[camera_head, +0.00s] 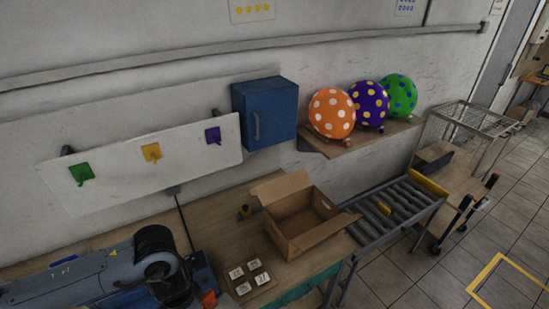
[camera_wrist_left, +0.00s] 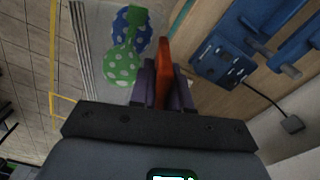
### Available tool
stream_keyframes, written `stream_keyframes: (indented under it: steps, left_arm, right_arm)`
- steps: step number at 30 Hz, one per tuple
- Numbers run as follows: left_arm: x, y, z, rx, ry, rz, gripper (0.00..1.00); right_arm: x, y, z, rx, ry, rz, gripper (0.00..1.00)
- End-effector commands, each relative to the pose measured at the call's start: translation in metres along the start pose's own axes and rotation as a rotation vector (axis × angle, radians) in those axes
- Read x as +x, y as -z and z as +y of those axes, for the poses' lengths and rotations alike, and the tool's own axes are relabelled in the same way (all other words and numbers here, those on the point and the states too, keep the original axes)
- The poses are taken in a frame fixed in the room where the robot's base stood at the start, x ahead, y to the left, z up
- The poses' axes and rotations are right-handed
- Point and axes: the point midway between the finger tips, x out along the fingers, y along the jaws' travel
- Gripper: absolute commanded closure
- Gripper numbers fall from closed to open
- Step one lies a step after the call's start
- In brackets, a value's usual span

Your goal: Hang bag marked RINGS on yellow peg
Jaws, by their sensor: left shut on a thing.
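The yellow peg (camera_head: 151,152) is on a white wall board (camera_head: 110,185), between the green peg (camera_head: 81,174) and the purple peg (camera_head: 213,135). Nothing hangs on any of them. My left gripper (camera_wrist_left: 164,88) is shut on a thin orange thing (camera_wrist_left: 166,62), seen nearly edge-on in the left wrist view. An orange patch (camera_head: 208,298) at the bottom of the head view may be the same thing. No RINGS marking is readable, so I cannot tell whether it is the bag. My right gripper is not in view.
A blue device (camera_wrist_left: 222,58) with a cable stands on the wooden bench beside my left gripper. An open cardboard box (camera_head: 300,222) and several small white marked tiles (camera_head: 254,263) are on the bench. A blue cabinet (camera_head: 265,112) is on the wall right of the board.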

Motion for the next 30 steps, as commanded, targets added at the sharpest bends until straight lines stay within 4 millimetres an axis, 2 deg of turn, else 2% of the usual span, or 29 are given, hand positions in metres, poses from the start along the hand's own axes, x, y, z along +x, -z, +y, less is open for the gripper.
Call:
stream_keyframes:
  steps: [1, 6, 10, 15, 22, 30]
  left_arm:
    - [-0.005, -0.002, 0.001, -0.097, -0.002, -0.004, 1.0]
    - [-0.006, -0.004, 0.0, -0.397, 0.002, -0.008, 1.0]
    - [-0.006, -0.006, 0.0, -0.561, 0.005, -0.01, 1.0]
    - [-0.005, -0.007, 0.0, -0.686, 0.007, -0.012, 1.0]
    - [-0.005, -0.008, 0.0, -0.685, 0.019, -0.016, 1.0]
    - [-0.005, -0.009, 0.004, -0.468, 0.034, -0.019, 1.0]
  right_arm:
    - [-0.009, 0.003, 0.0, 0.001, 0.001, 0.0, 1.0]
    - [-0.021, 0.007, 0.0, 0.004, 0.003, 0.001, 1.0]
    - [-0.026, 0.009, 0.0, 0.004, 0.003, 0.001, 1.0]
    - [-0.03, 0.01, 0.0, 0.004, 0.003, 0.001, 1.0]
    - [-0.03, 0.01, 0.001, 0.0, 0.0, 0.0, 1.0]
    - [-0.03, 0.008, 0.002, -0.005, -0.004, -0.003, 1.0]
